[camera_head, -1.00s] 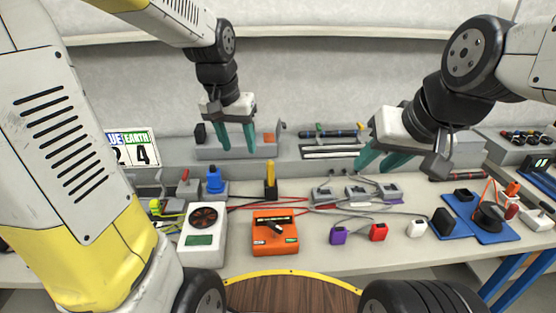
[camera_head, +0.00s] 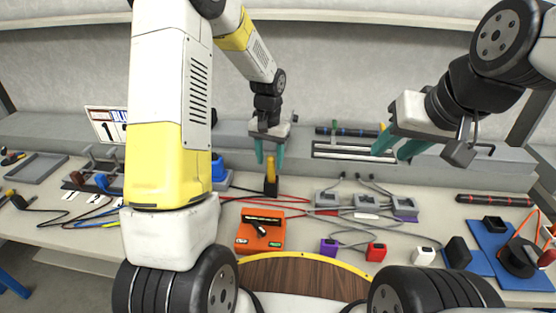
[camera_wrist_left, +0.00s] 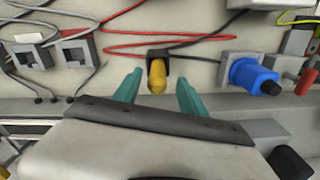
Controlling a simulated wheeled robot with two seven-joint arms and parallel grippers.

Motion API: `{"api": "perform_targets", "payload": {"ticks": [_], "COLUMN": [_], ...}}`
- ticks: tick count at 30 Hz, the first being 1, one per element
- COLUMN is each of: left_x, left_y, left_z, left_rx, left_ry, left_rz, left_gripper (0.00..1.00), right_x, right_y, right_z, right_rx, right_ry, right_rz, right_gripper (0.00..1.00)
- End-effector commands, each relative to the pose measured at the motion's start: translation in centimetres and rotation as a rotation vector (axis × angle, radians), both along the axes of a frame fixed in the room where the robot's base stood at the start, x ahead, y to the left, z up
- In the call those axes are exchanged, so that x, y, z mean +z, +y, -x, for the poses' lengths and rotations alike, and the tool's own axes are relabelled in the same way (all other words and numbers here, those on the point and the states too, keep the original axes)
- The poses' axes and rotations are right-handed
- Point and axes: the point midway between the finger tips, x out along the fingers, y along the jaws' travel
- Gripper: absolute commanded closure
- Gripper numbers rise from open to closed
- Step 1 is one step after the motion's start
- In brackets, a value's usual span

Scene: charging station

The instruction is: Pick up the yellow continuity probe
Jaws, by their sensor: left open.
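The yellow probe (camera_head: 270,167) stands upright in a small black holder (camera_head: 271,187) on the bench, behind the orange meter. My left gripper (camera_head: 269,152) is open just above and behind the probe, its teal fingers pointing down. In the left wrist view the probe (camera_wrist_left: 157,78) shows between and just beyond the open fingertips (camera_wrist_left: 158,88), and no contact is visible. My right gripper (camera_head: 398,148) hangs at the right, away from the probe, with its teal fingers apart and nothing between them.
The orange meter (camera_head: 261,231) sits in front of the probe. Red cables (camera_head: 290,201) run beside its holder. Grey sockets (camera_head: 327,199) stand to the right. A grey ledge (camera_head: 430,170) runs behind.

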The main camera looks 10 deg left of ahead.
Motion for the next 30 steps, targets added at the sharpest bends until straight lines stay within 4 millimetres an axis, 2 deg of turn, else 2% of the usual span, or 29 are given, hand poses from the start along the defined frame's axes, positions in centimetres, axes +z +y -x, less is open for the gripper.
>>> {"api": "perform_targets", "payload": {"ticks": [6,9,17,20,25,30], "left_x": [-3.4,-4.3,-4.6,-4.5,-4.5,-4.5], "left_y": [-0.4,-0.4,-0.4,-0.4,-0.4,-0.4], "left_z": [0.4,0.3,0.2,0.2,0.2,0.2], "left_rx": [0.000,0.000,0.000,0.000,0.000,0.000], "left_ry": [0.004,0.002,-0.001,-0.001,-0.001,-0.001], "left_rz": [0.000,-0.001,0.000,0.000,0.000,0.000], "left_gripper": [0.51,0.51,0.51,0.67,1.00,1.00], "right_x": [0.0,0.0,0.0,0.0,0.0,0.0], "right_y": [0.0,0.0,0.0,0.0,0.0,0.0], "right_z": [0.0,0.0,0.0,0.0,0.0,0.0], "right_rx": [0.000,0.000,0.000,0.000,0.000,0.000], "right_ry": [0.000,0.000,0.000,0.000,0.000,0.000], "right_rz": [0.000,0.000,0.000,0.000,0.000,0.000], "right_gripper": [0.64,0.64,0.64,0.64,0.64,0.64]}}
